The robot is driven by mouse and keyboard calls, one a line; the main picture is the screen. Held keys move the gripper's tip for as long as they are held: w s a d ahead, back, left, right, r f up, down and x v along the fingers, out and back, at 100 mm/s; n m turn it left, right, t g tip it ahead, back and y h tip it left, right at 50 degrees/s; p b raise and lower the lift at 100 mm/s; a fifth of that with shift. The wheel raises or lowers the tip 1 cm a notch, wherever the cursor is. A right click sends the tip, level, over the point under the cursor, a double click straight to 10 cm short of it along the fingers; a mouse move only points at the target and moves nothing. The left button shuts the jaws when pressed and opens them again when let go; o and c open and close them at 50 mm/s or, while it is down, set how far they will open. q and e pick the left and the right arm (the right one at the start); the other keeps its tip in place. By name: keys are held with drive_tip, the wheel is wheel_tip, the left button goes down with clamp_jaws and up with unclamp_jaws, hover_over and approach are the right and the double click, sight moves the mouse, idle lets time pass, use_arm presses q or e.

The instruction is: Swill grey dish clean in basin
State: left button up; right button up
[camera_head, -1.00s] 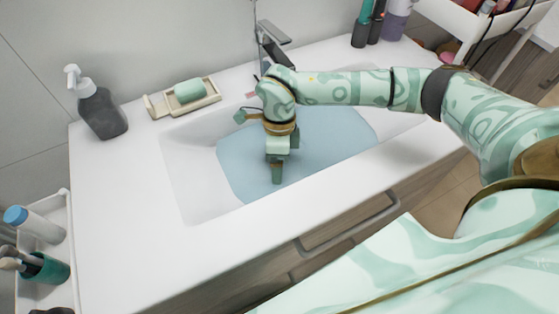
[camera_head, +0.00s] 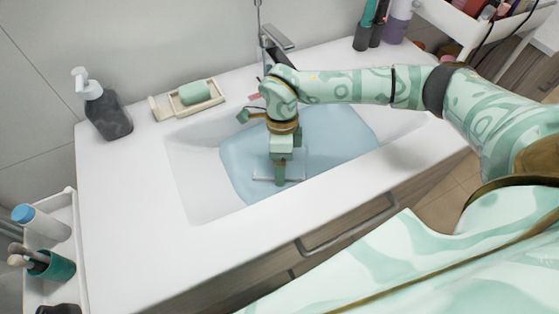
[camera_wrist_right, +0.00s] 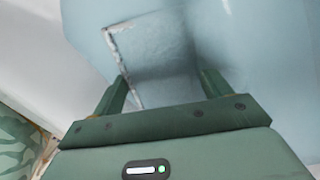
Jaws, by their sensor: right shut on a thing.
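My right gripper (camera_head: 280,181) points down into the basin (camera_head: 190,180), its fingers at the blue water (camera_head: 335,140). It is shut on the grey dish (camera_head: 263,179), which shows only as a thin pale edge beside the fingertips, at or under the surface. In the right wrist view the dish (camera_wrist_right: 150,50) is a pale flat shape with a light, speckled edge, between and beyond the fingers (camera_wrist_right: 166,78). Most of its outline blends into the water. My left gripper is not in view.
The tap (camera_head: 275,42) stands behind the basin. A soap tray (camera_head: 208,103) with green soap (camera_head: 194,92) and a dark pump bottle (camera_head: 107,112) stand at back left. A white cart (camera_head: 72,240) is at left. The front counter is clear.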

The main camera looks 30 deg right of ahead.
wheel_tip(320, 180, up, 4)
drive_tip(key=shift+f+p, duration=0.25)
drive_tip(key=shift+p, duration=0.7)
use_arm(q)
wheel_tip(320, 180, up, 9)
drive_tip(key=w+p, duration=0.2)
drive_tip(key=p, duration=0.5)
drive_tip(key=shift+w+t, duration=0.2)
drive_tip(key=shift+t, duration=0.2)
use_arm(e)
wheel_tip(320, 180, up, 9)
